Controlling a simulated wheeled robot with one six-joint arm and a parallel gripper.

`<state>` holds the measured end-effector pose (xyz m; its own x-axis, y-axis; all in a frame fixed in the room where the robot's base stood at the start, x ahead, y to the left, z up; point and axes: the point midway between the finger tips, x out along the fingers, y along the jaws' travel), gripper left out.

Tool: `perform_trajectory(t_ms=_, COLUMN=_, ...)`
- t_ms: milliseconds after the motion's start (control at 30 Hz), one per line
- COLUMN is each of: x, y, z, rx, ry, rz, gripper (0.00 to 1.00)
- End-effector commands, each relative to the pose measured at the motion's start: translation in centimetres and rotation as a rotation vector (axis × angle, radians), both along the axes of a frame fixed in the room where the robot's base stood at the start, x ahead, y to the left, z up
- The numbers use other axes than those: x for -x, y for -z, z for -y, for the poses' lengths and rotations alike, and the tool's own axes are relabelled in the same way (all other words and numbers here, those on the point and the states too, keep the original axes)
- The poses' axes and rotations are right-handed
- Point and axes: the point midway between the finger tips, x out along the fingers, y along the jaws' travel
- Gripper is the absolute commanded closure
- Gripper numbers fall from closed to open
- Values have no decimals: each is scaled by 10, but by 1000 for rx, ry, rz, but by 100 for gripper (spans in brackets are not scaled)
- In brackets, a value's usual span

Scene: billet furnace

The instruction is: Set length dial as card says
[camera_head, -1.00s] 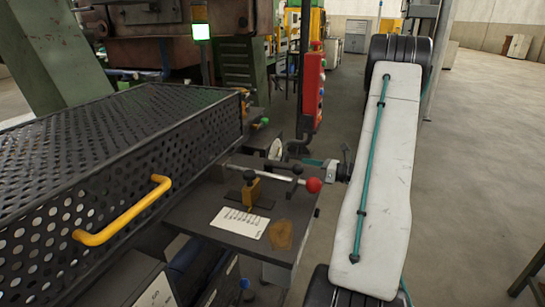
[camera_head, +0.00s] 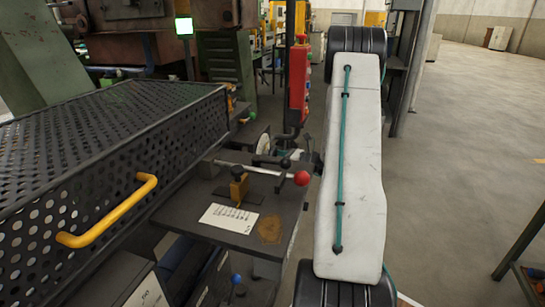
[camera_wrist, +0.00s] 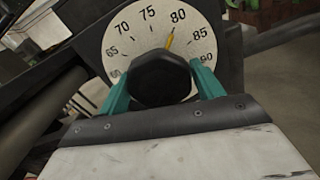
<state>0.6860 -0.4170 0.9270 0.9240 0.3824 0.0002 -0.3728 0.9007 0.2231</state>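The length dial (camera_wrist: 112,50) is a white round face in the wrist view, numbered from 65 to 90. Its yellow pointer (camera_wrist: 169,40) points just short of 80. A black faceted knob (camera_wrist: 160,78) stands before the dial's centre. The teal fingers of my gripper (camera_wrist: 161,84) lie on either side of the knob, very near or touching it; I cannot tell whether they grip it. In the head view the dial (camera_head: 264,144) shows small, beyond a table. The white card (camera_head: 228,218) lies on that table, its print too small to read.
A rod with a red ball (camera_head: 302,178) and an orange-yellow block (camera_head: 239,186) stand on the table (camera_head: 185,213), close left of my arm. A perforated black guard (camera_head: 120,150) with a yellow handle (camera_head: 107,211) fills the left. A red control box (camera_head: 299,80) stands behind. Floor at right is open.

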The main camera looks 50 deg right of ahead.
Motion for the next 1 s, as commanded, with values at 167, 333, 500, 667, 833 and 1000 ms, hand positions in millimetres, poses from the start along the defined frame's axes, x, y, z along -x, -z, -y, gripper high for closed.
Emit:
perform_trajectory(t_ms=167, x=0, y=0, z=0, rx=0, ry=0, rz=0, gripper=63)
perform_trajectory(t_ms=333, x=0, y=0, z=0, rx=9, ry=0, rz=4, gripper=63)
perform_trajectory(t_ms=500, x=0, y=0, z=0, rx=55, ry=0, rz=23, gripper=62)
perform_trajectory(t_ms=667, x=0, y=0, z=1, rx=142, ry=0, rz=59, gripper=62)
perform_trajectory(t_ms=833, x=0, y=0, z=1, rx=274, ry=0, rz=114, gripper=62)
perform_trajectory(t_ms=1000, x=0, y=0, z=1, rx=424, ry=0, rz=176, gripper=62)
